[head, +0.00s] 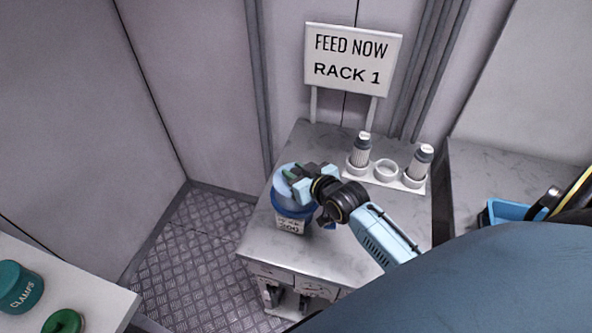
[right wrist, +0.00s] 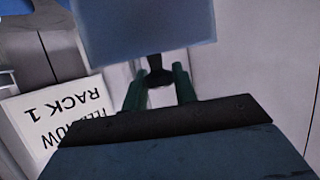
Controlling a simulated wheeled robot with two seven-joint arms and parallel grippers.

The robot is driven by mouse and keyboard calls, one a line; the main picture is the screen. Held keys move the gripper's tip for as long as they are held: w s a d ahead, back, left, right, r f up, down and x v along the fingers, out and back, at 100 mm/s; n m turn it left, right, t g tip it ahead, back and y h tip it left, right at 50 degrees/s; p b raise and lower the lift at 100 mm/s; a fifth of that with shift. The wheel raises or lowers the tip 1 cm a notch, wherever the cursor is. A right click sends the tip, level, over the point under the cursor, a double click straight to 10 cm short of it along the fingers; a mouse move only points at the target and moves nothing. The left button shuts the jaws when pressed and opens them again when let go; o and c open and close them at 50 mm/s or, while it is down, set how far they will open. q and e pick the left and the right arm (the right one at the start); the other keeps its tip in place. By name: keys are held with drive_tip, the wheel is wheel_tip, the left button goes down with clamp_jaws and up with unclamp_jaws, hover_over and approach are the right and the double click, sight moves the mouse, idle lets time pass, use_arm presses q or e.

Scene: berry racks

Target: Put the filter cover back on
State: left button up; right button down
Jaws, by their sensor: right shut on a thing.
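My right gripper (head: 291,174) is at the blue filter housing on the grey counter. Its fingers also show in the right wrist view (right wrist: 160,88), shut on a small dark part of the pale blue cover (right wrist: 148,28). In the head view the pale blue cover (head: 283,183) is over a darker blue ring (head: 291,207), above a white label reading 200 (head: 290,226). The gripper and wrist hide part of the cover. I cannot tell whether the cover is seated or just above the ring. My left gripper is not in view.
A white holder (head: 386,173) at the back right of the counter (head: 270,240) has two capped cartridges, left (head: 360,150) and right (head: 419,164), with an empty ring between. A "FEED NOW RACK 1" sign (head: 352,60) stands behind. A blue tray (head: 511,211) is at right.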

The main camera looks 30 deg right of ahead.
drive_tip(key=c, duration=1)
unclamp_jaws()
drive_tip(key=v, duration=1.3)
drive_tip(key=shift+s, duration=0.15)
